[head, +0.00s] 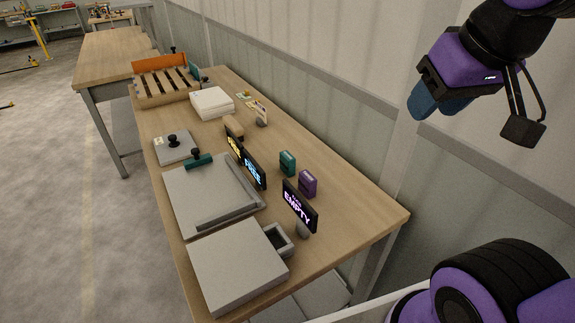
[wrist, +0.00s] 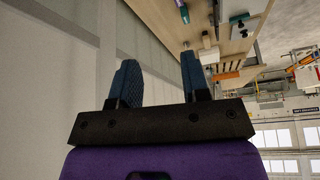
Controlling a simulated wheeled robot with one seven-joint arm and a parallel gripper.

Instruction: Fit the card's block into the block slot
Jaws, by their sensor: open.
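My gripper (head: 438,105) is raised high at the right, well above and apart from the table; its blue fingers also show in the wrist view (wrist: 160,75), spread with nothing between them. A teal block (head: 287,163) and a purple block (head: 308,183) stand on the table behind the signs. A small upright card (head: 261,112) stands farther back in a holder; its print is too small to read. A small grey open-topped box (head: 278,240), perhaps the block slot, sits beside a flat grey plate near the front; no block shows in it.
On the table (head: 345,205) stand a grey tray (head: 195,205), a grey plate (head: 235,265), a black "EMPTY" sign (head: 299,205), a blue-lettered sign (head: 253,169), a knobbed plate (head: 174,147), a white stack (head: 212,102) and a slatted rack (head: 165,85). A wall runs behind.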

